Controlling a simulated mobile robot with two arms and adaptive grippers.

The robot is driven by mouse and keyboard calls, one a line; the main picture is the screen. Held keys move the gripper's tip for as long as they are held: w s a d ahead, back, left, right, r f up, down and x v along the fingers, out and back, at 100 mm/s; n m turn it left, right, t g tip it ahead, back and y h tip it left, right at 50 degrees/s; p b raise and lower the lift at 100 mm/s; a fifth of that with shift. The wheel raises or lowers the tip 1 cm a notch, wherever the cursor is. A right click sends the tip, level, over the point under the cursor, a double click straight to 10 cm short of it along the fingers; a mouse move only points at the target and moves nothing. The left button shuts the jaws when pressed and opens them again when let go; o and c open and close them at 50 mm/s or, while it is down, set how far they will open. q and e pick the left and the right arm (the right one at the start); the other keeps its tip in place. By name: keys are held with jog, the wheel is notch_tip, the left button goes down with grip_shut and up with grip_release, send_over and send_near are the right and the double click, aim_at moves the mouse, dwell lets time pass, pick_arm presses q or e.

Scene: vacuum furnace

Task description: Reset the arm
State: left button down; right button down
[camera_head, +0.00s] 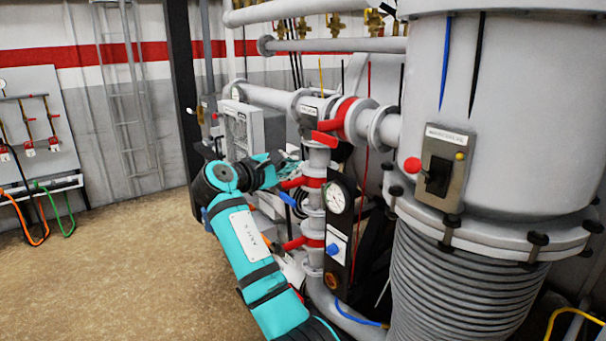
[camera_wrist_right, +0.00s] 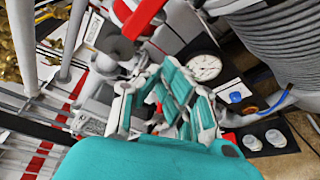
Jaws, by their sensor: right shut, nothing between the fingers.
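My right arm (camera_head: 250,250), teal with black bands, reaches up from the bottom of the head view. Its wrist bends to the right. My right gripper (camera_head: 288,163) is at the pipework, close to the red valve handles, and partly blends in with the pipes behind it. In the right wrist view the gripper (camera_wrist_right: 172,105) shows its teal and grey fingers drawn together with nothing between them. Whether it touches a pipe or handle I cannot tell. My left gripper is not in view.
A round gauge (camera_head: 336,198) and a blue knob (camera_head: 334,249) sit on a black panel right of the gripper. A large grey vessel (camera_head: 480,110) with a switch box (camera_head: 440,172) fills the right. A ladder (camera_head: 125,90) stands at the back wall. The floor (camera_head: 120,270) at left is clear.

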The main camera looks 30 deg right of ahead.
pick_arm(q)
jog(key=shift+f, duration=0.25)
pick_arm(e)
jog(key=shift+a+r, duration=0.25)
jog(key=shift+a, duration=0.5)
